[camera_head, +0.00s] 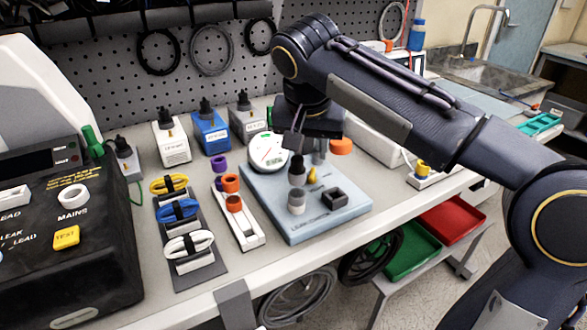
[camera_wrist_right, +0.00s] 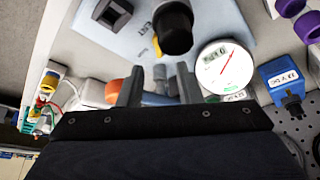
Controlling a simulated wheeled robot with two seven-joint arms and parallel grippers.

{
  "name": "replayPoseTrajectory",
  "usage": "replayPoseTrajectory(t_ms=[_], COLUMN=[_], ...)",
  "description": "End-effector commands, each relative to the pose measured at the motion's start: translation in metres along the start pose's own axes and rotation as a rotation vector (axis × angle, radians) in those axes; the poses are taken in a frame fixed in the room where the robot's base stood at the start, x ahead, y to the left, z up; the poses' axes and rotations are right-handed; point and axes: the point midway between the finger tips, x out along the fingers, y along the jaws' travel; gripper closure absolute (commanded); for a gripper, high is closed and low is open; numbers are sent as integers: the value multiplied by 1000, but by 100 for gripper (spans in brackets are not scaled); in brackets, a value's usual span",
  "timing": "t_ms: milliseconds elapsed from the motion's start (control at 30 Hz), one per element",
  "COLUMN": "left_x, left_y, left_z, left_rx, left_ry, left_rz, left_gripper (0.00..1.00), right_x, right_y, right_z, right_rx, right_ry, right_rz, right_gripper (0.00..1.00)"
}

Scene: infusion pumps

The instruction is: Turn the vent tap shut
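A pale blue test board (camera_head: 262,208) stands on the bench, with a round white gauge (camera_head: 267,154) at its back left. The gauge, with a red needle, also shows in the wrist view (camera_wrist_right: 224,68). A small yellow part (camera_head: 312,176), possibly the vent tap's handle, sits beside a black-topped post (camera_head: 297,170); its angle is unclear. My right gripper (camera_head: 307,148) points down over the board's back. In the wrist view its fingers (camera_wrist_right: 159,84) are apart, with grey fittings and more yellow showing between them; contact is unclear. My left gripper is out of view.
An orange cap (camera_head: 340,146) is close beside the right gripper. A square black socket (camera_head: 334,198) and grey cylinder (camera_head: 296,202) stand on the board's front. A white rack with orange rings (camera_head: 246,232) lies left.

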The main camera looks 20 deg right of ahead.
Motion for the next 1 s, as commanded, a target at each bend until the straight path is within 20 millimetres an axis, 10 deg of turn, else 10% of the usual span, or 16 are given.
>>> replayPoseTrajectory(t_ms=[400,800,1000], left_x=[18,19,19], left_y=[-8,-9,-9], left_z=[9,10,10], left_rx=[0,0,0], left_ry=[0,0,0], left_rz=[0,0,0], left_gripper=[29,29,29], right_x=[64,73,73], right_y=[1,0,0], right_z=[1,0,0], right_rx=[-1,-2,-2], right_ry=[-2,-1,-1], right_rz=[3,0,0], right_gripper=[68,68,92])
